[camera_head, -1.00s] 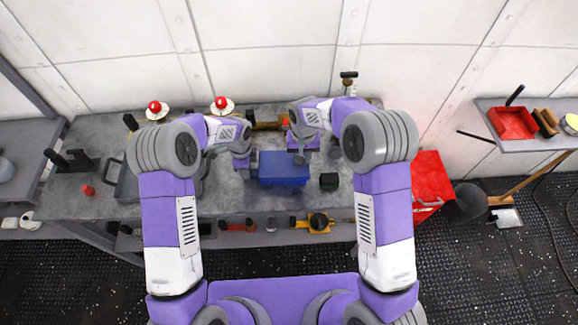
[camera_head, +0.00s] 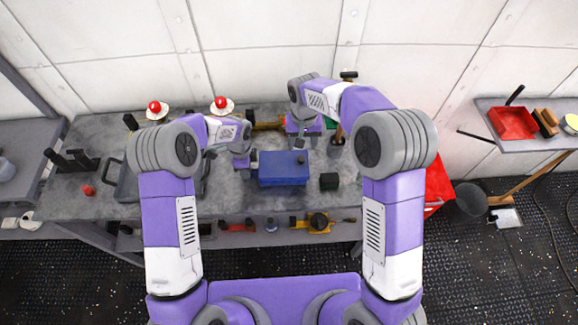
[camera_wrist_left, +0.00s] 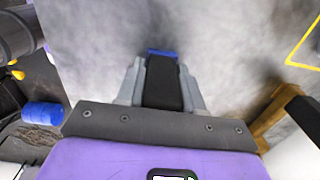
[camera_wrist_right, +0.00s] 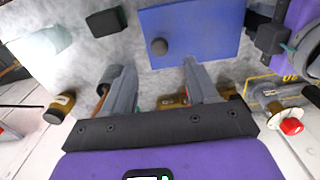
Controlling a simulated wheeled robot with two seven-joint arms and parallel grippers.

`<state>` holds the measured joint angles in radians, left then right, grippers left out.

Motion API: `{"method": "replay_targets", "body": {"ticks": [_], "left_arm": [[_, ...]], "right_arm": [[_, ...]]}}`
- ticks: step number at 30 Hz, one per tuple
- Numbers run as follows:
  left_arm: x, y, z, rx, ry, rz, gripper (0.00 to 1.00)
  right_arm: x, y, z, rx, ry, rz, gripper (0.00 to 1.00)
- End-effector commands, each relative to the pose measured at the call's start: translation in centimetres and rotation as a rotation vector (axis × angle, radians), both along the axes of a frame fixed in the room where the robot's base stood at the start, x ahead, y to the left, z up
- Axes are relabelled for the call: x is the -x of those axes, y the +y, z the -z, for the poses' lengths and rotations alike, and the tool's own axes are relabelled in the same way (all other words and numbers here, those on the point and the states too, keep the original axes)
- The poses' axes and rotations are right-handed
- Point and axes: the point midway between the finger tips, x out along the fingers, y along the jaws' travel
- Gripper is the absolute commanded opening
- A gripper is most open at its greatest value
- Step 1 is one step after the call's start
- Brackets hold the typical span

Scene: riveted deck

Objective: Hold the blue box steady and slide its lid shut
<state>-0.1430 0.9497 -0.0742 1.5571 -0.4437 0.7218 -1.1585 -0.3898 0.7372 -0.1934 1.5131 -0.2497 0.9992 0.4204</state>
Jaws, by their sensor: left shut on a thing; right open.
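The blue box (camera_head: 283,176) sits on the grey bench; its blue top also shows in the right wrist view (camera_wrist_right: 195,30). A dark round knob (camera_wrist_right: 159,46) stands on the lid, near the box's right end in the head view. I cannot tell whether the lid is fully shut. My left gripper (camera_head: 246,164) is at the box's left end. In the left wrist view its fingers (camera_wrist_left: 161,78) are shut on a black part, with blue just beyond. My right gripper (camera_wrist_right: 155,80) is open and empty behind the box, apart from the knob.
A dark block (camera_head: 328,181) lies just right of the box. A wooden-handled tool (camera_head: 338,136) is close to my right gripper. A grey tray (camera_head: 128,182) stands left. Red-topped buttons (camera_head: 221,104) line the back. A red cabinet (camera_head: 438,184) is right of the bench.

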Motion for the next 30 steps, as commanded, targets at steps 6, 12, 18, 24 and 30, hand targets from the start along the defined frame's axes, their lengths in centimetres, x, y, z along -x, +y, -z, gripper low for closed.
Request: {"method": "replay_targets", "body": {"ticks": [6,12,18,24,30], "left_arm": [[0.0,0.0,0.0,-0.001,-0.001,0.0,0.0],[0.0,0.0,0.0,-0.001,-0.001,0.0,0.0],[0.0,0.0,0.0,-0.001,-0.001,0.0,0.0],[0.0,0.0,0.0,-0.001,-0.001,0.0,0.0],[0.0,0.0,0.0,-0.001,-0.001,0.0,0.0]], "right_arm": [[0.0,0.0,-3.5,-0.001,-0.001,0.0,0.58],[0.0,0.0,-5.1,-0.002,-0.002,0.0,0.58],[0.0,0.0,-7.1,-0.002,-0.002,0.0,0.58],[0.0,0.0,-9.0,-0.001,-0.001,0.0,0.58],[0.0,0.0,-9.6,-0.001,0.001,0.0,0.58]]}}
